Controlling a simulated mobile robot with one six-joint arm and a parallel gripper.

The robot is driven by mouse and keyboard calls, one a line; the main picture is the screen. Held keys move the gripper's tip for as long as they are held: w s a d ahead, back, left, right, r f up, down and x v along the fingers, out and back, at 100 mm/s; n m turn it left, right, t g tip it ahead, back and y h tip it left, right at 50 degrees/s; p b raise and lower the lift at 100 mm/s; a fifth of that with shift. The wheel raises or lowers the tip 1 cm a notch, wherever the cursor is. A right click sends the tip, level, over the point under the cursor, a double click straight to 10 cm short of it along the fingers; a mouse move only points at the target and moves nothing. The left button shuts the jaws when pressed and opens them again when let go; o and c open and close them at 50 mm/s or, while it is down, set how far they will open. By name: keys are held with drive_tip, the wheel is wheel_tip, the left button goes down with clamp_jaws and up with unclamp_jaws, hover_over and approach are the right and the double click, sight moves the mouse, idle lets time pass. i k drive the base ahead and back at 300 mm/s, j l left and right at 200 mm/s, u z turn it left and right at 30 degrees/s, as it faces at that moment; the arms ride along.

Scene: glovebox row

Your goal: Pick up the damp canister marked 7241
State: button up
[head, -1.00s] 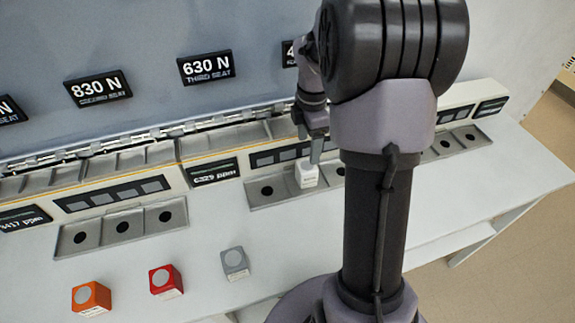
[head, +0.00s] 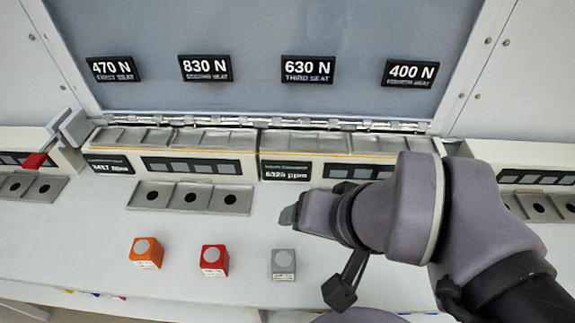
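Three small block-shaped canisters with round grey tops stand in a row on the white bench: an orange canister (head: 146,253), a red canister (head: 213,260) and a grey canister (head: 283,264). Their front labels are too small to read, so I cannot tell which is marked 7241 or damp. My gripper (head: 288,215) is above the bench, just behind the grey canister in the picture and apart from it. Its fingers are seen edge-on, so their opening is unclear. A white canister seen earlier is not visible now; my arm covers the area of its tray.
A grey tray (head: 171,206) with three dark holes sits behind the canisters, empty. Displays read 6325 ppm (head: 285,171) and an unclear value at left. Panel signs (head: 307,69) show seat forces. A red handle (head: 35,160) sticks out at left. The bench front is clear between canisters.

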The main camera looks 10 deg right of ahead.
sight(146, 253)
drive_tip(key=k+l+u, duration=0.15)
drive_tip(key=u, duration=1.4)
drive_tip(key=i+j+z, duration=0.35)
drive_tip(key=j, duration=0.2)
drive_tip(key=i+j+z, duration=0.2)
drive_tip(key=j, duration=0.15)
drive_tip(key=i+j+z, duration=0.15)
drive_tip(key=j, duration=0.2)
drive_tip(key=i+j+z, duration=0.2)
drive_tip(key=j, duration=0.15)
